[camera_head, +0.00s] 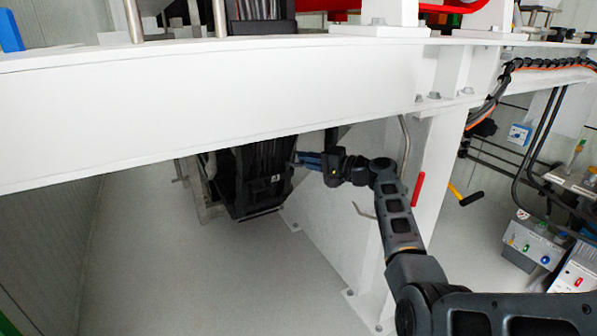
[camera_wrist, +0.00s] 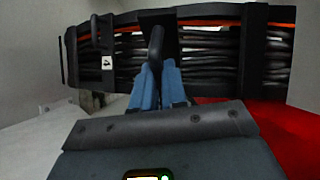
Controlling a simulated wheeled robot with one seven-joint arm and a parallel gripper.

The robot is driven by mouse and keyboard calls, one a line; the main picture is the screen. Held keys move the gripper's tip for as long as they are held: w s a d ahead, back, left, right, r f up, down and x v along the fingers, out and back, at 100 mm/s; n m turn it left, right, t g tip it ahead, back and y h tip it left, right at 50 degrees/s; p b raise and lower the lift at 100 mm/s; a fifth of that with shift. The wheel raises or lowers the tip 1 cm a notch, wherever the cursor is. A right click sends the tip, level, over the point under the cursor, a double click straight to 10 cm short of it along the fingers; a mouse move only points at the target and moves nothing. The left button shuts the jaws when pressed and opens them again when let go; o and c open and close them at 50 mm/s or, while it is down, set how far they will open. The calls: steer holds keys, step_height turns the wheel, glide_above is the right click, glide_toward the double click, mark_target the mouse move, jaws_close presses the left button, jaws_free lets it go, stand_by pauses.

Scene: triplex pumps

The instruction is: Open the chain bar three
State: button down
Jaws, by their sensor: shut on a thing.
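A black cable chain (camera_head: 258,178) hangs under the white beam in the head view. In the wrist view the chain (camera_wrist: 212,46) spans the top, with dark cables visible between its black crosspieces. My gripper (camera_head: 299,158) reaches the right side of the chain. In the wrist view the blue fingers of my gripper (camera_wrist: 158,72) are shut on a dark chain bar (camera_wrist: 156,42), which stands up between the fingertips toward the chain. I cannot tell which numbered bar this is, or whether its far end is still attached. The fingers hide its lower end.
The white beam (camera_head: 200,98) runs above my arm. A white support post (camera_head: 430,170) with a red handle (camera_head: 418,189) stands close to the right of my forearm. A yellow-and-black lever (camera_head: 466,196) is farther right. The grey floor (camera_head: 180,285) at left is clear.

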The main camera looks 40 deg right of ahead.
steer(key=shift+s+d+f+n+g+y+b, duration=0.1)
steer(key=shift+s+d+n+g+y+b, duration=0.25)
steer(key=shift+d+n+y+b, duration=0.45)
steer(key=shift+a, duration=0.1)
steer(key=c, duration=1.2)
jaws_free()
